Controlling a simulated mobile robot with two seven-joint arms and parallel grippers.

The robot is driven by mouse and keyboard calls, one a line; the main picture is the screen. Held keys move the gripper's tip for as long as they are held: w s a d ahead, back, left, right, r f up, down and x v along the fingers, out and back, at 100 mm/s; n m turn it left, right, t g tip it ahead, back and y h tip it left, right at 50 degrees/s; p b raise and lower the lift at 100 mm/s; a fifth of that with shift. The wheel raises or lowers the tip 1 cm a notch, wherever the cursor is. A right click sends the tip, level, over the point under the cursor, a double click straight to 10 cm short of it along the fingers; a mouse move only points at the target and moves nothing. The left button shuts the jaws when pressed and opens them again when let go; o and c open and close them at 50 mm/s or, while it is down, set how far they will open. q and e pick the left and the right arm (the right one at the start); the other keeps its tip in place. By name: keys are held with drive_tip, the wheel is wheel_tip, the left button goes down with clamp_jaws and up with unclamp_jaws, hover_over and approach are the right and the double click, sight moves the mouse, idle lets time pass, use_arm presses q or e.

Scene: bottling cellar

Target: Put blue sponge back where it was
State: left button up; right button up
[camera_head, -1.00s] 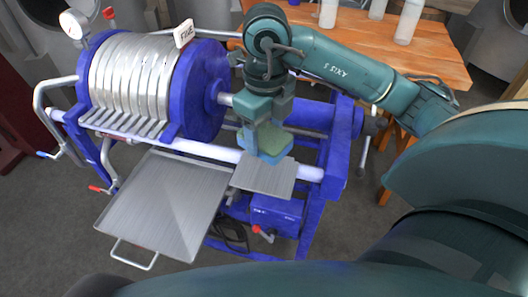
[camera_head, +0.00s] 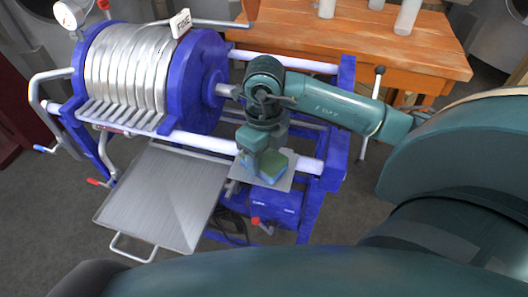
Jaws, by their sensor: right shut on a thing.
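The blue sponge (camera_head: 279,171), blue with a green face, is partly hidden by my right gripper. My right gripper (camera_head: 265,167) points down and is shut on the sponge. Sponge and gripper are over a small grey metal shelf (camera_head: 283,184) fixed at the front of the blue filter press (camera_head: 215,75). I cannot tell whether the sponge touches the shelf. My left gripper is not in view.
A large metal drip tray (camera_head: 160,195) with a handle sits left of the shelf. The ribbed plates (camera_head: 125,70) and a gauge (camera_head: 66,15) are at the left. A wooden table (camera_head: 360,45) with several white bottles stands behind.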

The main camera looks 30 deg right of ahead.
sight(264, 157)
drive_tip(key=o, duration=0.4)
drive_tip(key=shift+f, duration=0.15)
drive_tip(key=o, duration=0.5)
drive_tip(key=shift+r, duration=6.25)
